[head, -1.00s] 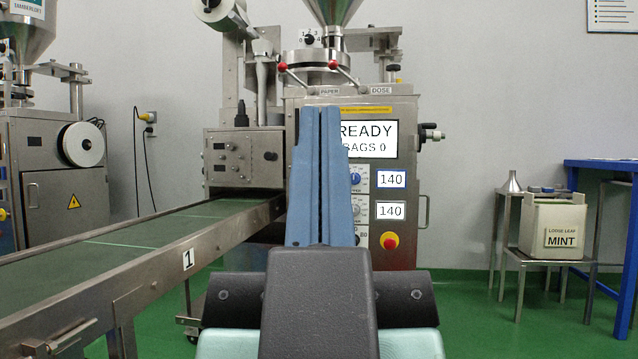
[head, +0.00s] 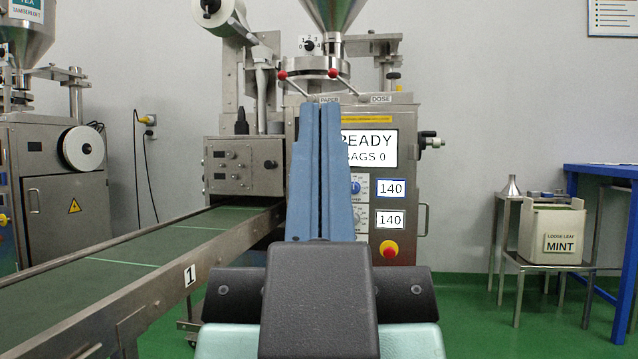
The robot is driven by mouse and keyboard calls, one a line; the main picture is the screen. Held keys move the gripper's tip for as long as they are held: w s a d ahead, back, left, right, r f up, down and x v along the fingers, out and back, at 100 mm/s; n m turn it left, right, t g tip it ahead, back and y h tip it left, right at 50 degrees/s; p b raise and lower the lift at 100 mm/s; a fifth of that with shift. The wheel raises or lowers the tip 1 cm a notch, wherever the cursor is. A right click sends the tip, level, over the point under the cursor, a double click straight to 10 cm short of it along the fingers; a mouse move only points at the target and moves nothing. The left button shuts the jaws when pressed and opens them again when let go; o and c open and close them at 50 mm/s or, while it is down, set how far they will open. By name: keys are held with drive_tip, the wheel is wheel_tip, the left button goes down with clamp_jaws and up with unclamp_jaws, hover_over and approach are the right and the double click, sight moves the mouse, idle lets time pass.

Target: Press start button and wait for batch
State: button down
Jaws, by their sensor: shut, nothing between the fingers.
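The teabag packing machine (head: 400,240) stands straight ahead. Its screen (head: 369,149) reads READY and BAGS 0, with the left edge covered by my gripper. A red button on a yellow base (head: 389,249) sits low on the panel. I see no start button; that part of the panel may be behind my gripper. My gripper (head: 320,106) points up in front of the machine, its two blue fingers shut together and empty. I cannot tell its distance from the panel.
A green conveyor (head: 130,252), marked 1, runs from the machine to the lower left. Another packer (head: 40,190) stands at far left. A MINT loose leaf box (head: 552,228) rests on a stool at right, beside a blue table (head: 600,168). Green floor lies between.

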wheel_tip(320, 180, up, 27)
drive_tip(key=p, duration=2.5)
drive_tip(key=shift+w, duration=0.1)
